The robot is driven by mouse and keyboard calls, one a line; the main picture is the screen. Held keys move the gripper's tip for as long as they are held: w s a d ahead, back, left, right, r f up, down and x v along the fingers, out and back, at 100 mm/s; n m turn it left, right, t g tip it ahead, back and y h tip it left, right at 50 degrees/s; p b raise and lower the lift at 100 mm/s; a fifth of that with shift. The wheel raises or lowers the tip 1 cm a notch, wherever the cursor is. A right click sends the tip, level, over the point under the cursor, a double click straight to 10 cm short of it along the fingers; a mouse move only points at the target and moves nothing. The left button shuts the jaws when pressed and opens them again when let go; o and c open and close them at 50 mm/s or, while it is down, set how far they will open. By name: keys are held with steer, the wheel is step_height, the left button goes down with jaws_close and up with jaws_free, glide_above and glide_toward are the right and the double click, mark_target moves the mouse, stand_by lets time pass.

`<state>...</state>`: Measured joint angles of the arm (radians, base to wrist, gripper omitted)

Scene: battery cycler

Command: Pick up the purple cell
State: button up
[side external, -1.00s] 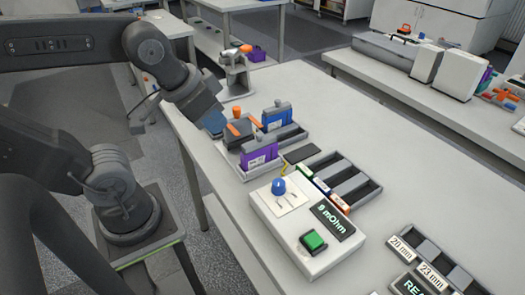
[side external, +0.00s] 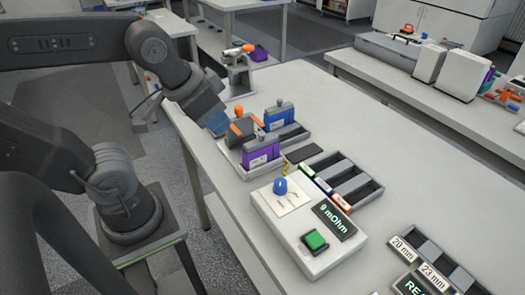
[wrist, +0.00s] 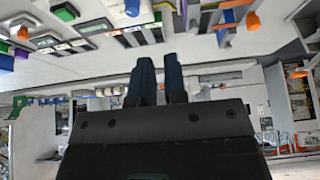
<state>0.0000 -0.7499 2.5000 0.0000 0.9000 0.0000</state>
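A dark block with orange pieces (side external: 238,128) lies between my gripper and the tray's middle. I cannot tell whether the fingers touch it.
A white meter box (side external: 310,250) with a blue knob and green button is in front. A multi-slot rack (side external: 352,180) stands to the right.

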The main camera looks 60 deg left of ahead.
steer(key=o, duration=0.8)
steer(key=g, duration=0.6)
glide_above(261, 140)
step_height(261, 140, down, 2)
steer(key=f, duration=0.8)
steer(key=shift+w+a+f, duration=0.1)
steer(key=shift+w+f, duration=0.15)
steer(key=shift+w, duration=0.1)
steer(key=shift+s+a+f, duration=0.1)
steer(key=shift+a+f, duration=0.05)
steer(key=shift+f, duration=1.2)
steer(key=shift+s+a+f, duration=0.1)
steer(key=shift+a+f, duration=0.05)
steer(key=shift+f, duration=1.15)
